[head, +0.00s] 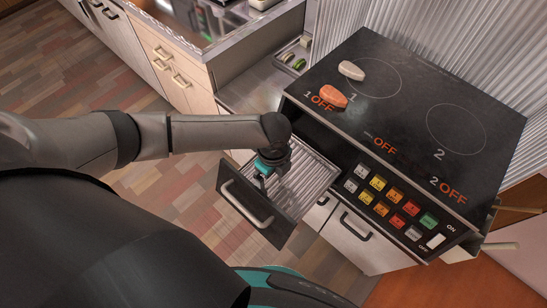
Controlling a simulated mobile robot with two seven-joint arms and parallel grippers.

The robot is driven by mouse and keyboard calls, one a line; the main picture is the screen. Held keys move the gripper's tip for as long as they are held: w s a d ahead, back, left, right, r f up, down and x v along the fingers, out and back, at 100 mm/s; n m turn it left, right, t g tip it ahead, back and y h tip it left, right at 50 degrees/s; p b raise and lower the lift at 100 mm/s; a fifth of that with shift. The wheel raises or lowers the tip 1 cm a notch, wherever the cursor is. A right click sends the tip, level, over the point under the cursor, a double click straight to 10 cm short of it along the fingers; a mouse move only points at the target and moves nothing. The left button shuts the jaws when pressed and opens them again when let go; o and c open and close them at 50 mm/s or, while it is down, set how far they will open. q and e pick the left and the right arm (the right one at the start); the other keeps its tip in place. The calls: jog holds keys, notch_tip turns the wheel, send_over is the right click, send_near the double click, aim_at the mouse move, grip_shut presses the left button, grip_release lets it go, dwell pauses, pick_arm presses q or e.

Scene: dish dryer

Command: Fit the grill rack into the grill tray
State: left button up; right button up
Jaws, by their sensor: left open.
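The grill tray (277,230) is pulled out below the cooktop like a drawer, with a dark front and a metal bar handle. Pale parallel bars, which look like the grill rack (315,180), show over its inside. I cannot tell whether the rack is fully seated or only rests there. My left gripper (262,181), with teal parts, is open and points down over the tray's left part, near the rack. Its fingertips are small in the picture, and I cannot tell whether they touch the rack. My left arm hides part of the tray's far left side. My right gripper is out of view.
A black cooktop (400,95) stands above the tray, with a pale and an orange piece (333,97) of food on it. Coloured buttons (397,194) line its front. A cabinet with a sink counter (240,40) stands at the upper left. The wooden floor (60,60) is clear at left.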

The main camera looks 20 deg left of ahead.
pick_arm(q)
notch_tip(320, 180, up, 13)
jog(key=p, duration=0.3)
dwell(0.5)
